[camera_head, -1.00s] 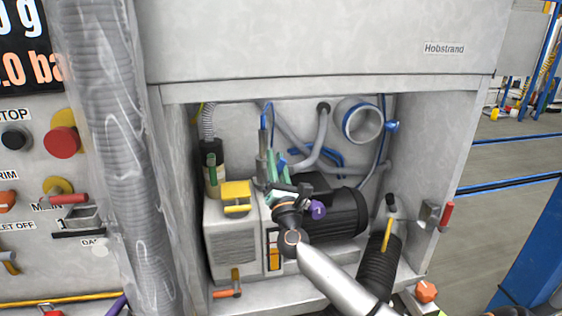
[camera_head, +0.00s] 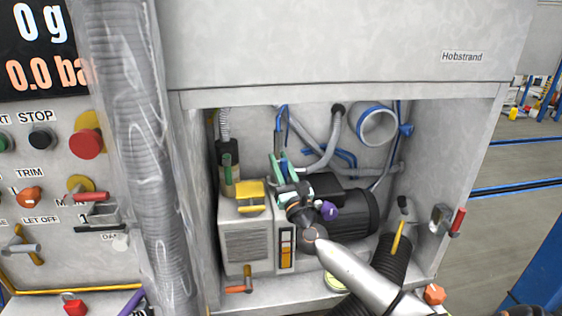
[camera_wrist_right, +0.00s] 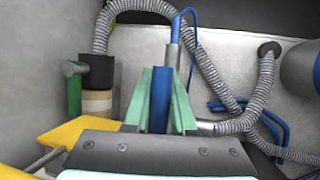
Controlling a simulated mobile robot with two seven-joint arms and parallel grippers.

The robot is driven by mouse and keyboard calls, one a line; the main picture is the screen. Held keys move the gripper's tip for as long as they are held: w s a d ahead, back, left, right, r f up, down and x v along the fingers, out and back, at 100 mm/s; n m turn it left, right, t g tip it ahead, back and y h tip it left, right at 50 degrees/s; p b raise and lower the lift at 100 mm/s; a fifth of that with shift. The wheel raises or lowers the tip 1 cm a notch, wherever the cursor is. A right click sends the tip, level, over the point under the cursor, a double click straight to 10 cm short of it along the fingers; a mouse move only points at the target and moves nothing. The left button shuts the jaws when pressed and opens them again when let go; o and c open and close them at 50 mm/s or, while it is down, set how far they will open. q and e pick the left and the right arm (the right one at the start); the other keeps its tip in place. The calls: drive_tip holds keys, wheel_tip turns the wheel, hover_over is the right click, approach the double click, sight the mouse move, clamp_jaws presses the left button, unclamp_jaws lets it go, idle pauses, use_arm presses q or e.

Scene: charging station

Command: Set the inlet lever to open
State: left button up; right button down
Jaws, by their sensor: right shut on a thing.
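The inlet lever appears to be the blue bar (camera_wrist_right: 160,98) that stands upright in the right wrist view, though no label shows on it. My right gripper (camera_wrist_right: 159,103) has its green fingers on both sides of this bar and is shut on it. In the head view the right gripper (camera_head: 279,167) reaches into the cabinet above the pump (camera_head: 345,213). The bar's lower end is hidden behind the gripper body. My left gripper is not in view.
A yellow handle (camera_head: 250,195) sits just left of the gripper, with a green-handled valve (camera_head: 228,170) behind it. Grey ribbed hoses run behind. A black corrugated hose (camera_head: 392,262) stands at right. The cabinet walls close in both sides.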

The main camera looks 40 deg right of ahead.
drive_tip(key=shift+f, duration=0.1)
drive_tip(key=c, duration=0.8)
unclamp_jaws()
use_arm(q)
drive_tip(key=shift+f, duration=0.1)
use_arm(e)
drive_tip(key=shift+o, duration=0.2)
use_arm(q)
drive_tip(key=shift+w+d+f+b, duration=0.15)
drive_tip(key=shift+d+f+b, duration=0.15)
drive_tip(key=shift+b, duration=0.25)
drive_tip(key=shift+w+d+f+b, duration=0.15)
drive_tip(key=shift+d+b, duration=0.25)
drive_tip(key=shift+b, duration=0.15)
use_arm(e)
drive_tip(key=v, duration=1.2)
drive_tip(key=shift+s, duration=0.25)
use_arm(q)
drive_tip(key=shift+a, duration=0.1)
use_arm(e)
drive_tip(key=shift+a, duration=0.1)
